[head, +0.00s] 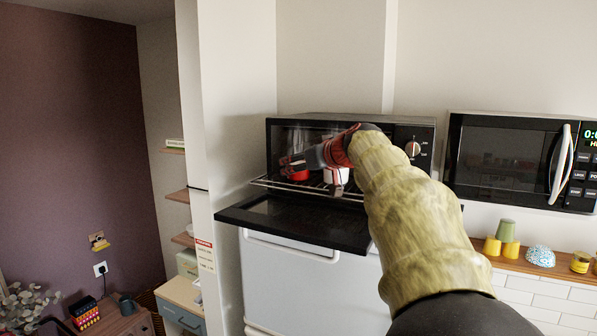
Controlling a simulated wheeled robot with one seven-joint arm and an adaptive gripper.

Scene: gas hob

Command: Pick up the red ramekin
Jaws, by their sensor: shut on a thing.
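The red ramekin (299,175) is small in the head view, inside the open toaster oven (350,119) at the left of its wire rack (312,186). My gripper (291,166) reaches into the oven from the right and is shut on the red ramekin. The gripper covers part of the ramekin's upper side. Whether the ramekin touches the rack or is lifted off it is too small to tell.
A white ramekin (336,175) stands on the rack close to the right of the red one. The oven's door (290,219) is folded down in front. A microwave (505,160) stands to the right, above a shelf with cups (506,230).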

